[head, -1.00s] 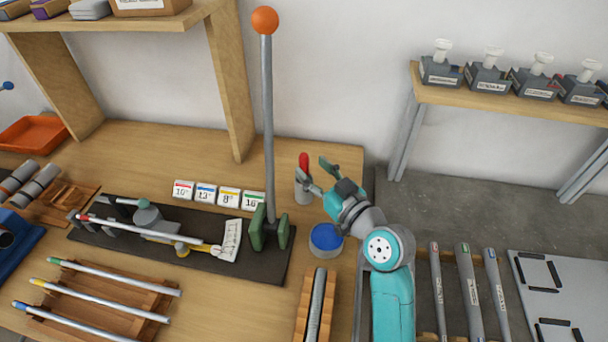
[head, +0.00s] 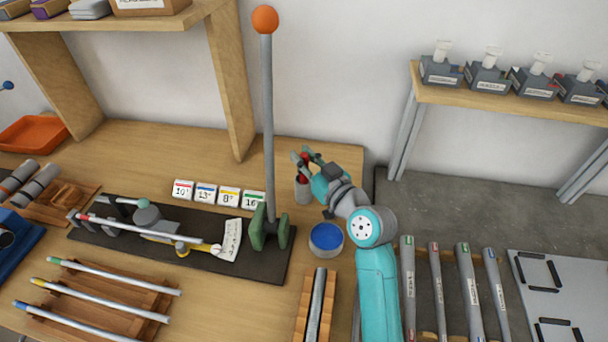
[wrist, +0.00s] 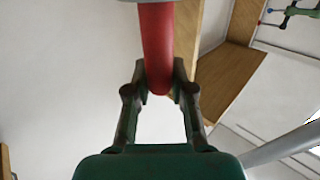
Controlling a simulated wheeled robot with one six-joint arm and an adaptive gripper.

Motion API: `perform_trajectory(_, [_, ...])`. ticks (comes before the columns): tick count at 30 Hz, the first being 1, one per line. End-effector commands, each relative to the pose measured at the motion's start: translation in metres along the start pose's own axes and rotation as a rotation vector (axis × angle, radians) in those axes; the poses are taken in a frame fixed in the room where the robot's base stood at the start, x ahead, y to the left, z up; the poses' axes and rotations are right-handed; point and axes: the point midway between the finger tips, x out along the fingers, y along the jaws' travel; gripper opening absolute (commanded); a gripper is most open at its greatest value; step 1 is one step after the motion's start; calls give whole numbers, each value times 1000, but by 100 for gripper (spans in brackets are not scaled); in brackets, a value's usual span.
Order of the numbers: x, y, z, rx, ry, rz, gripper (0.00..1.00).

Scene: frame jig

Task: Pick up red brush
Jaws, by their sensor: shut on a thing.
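The red brush (head: 304,168) stands in a small grey cup (head: 303,192) on the wooden table, right of the tall lever. Its red handle also shows large in the wrist view (wrist: 156,40). My gripper (head: 309,157) is at the top part of the brush. In the wrist view, my gripper (wrist: 160,78) has one finger on each side of the handle's end, shut on it. The brush's lower part is hidden inside the cup.
A tall lever with an orange ball (head: 265,20) stands close left of the cup. A blue-topped round tin (head: 326,238) sits in front. Small number blocks (head: 205,194) are to the left. The wall is behind.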

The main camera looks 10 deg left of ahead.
Motion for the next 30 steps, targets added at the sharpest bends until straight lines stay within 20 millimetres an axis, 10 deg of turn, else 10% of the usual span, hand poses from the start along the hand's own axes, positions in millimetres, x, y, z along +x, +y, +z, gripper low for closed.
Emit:
perform_trajectory(8, [0, 0, -6, -1, 2, -1, 0])
perform_trajectory(30, [0, 0, -100, 0, 1, 0, 0])
